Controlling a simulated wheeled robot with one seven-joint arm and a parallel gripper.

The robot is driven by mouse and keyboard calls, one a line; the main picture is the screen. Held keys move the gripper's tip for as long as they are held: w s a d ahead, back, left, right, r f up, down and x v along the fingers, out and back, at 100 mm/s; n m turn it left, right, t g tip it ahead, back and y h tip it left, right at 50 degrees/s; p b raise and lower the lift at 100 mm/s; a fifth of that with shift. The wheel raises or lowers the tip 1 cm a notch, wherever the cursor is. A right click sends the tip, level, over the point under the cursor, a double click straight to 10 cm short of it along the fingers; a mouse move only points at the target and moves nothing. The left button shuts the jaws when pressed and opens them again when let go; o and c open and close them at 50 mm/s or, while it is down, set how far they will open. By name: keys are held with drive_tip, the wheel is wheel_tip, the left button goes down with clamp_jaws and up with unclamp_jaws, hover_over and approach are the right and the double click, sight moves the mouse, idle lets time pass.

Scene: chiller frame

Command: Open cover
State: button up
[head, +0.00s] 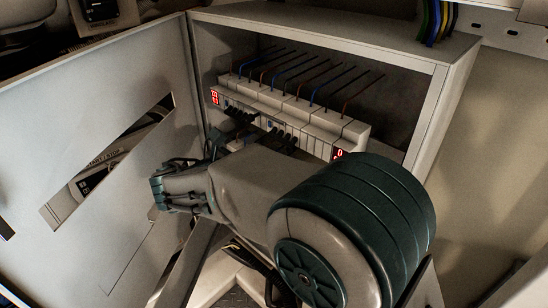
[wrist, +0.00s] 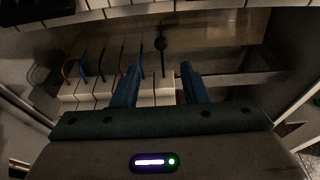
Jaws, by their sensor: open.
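The cover (head: 110,110) is a pale grey hinged door on the left of the head view. It stands swung wide open from the cabinet (head: 335,28) and has a slanted slot cut through it. My gripper (wrist: 160,78) is open in the wrist view, its two dark blue fingers apart with nothing held between them. The fingers point toward the row of white modules (wrist: 90,92) inside the cabinet. In the head view my arm covers the lower front of the cabinet, and I cannot clearly make out the fingers there.
A row of white modules (head: 290,108) with red displays and several coloured wires runs across the cabinet interior. A coloured cable bundle (head: 436,22) hangs at the upper right. The cabinet's right wall (head: 440,105) stands beside my arm.

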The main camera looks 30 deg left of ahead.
drive_tip(key=v, duration=0.4)
drive_tip(key=shift+s+r, duration=0.1)
drive_tip(key=c, duration=0.3)
drive_tip(key=shift+f+b, duration=0.45)
drive_tip(key=shift+b, duration=0.2)
drive_tip(key=c, duration=0.6)
drive_tip(key=shift+t+y, duration=0.3)
drive_tip(key=shift+t, duration=0.3)
drive_tip(key=w+f+b, duration=0.1)
drive_tip(key=f+b, duration=0.1)
drive_tip(key=w+d+f+b, duration=0.1)
drive_tip(key=w+f+b, duration=0.1)
drive_tip(key=b, duration=0.1)
drive_tip(key=shift+w+d, duration=0.15)
clamp_jaws()
drive_tip(key=x, duration=1)
drive_tip(key=shift+w+d+r+p, duration=0.1)
drive_tip(key=shift+w+p, duration=0.2)
drive_tip(key=shift+p, duration=0.05)
